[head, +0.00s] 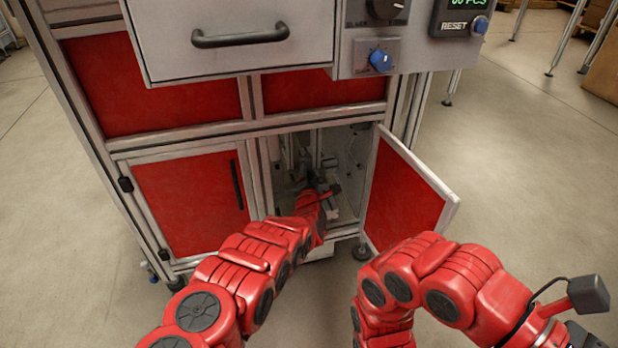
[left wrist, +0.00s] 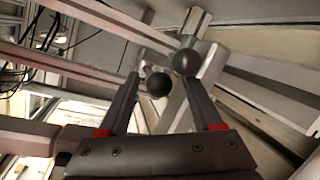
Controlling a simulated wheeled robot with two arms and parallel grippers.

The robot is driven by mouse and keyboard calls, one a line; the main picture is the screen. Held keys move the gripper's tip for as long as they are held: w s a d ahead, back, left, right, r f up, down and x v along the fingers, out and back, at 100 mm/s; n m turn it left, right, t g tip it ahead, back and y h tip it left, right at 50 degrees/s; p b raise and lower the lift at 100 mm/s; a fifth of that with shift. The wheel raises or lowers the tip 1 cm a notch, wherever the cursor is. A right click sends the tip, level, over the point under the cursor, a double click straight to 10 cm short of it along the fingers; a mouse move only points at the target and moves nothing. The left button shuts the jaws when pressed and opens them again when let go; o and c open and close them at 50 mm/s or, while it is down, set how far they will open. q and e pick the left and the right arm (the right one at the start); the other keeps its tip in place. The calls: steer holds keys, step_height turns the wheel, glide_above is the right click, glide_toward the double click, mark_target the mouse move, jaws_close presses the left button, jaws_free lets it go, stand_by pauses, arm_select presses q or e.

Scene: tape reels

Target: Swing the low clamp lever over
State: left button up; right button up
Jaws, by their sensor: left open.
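In the left wrist view two dark ball knobs sit close together on pale metal parts. One knob (left wrist: 159,84) lies between the fingers of my left gripper (left wrist: 162,82); the other knob (left wrist: 186,62) is at the tip of the right-hand finger. I cannot tell which belongs to the low clamp lever, nor whether the fingers touch either. The gripper is open. In the head view my left arm reaches into the open cabinet bay, and the gripper (head: 322,190) is small and dark among the fittings there. My right arm is folded at lower right, its fingers out of view.
The open red door (head: 403,197) stands to the right of the bay, and a closed red door (head: 190,205) is to its left. A drawer (head: 235,45) and a control panel with a blue knob (head: 380,61) are above. Metal rails and black cables (left wrist: 45,30) surround the left gripper.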

arm_select(q)
steer(key=shift+c, duration=0.2)
jaws_close()
steer(key=shift+f, duration=0.1)
stand_by(1.0)
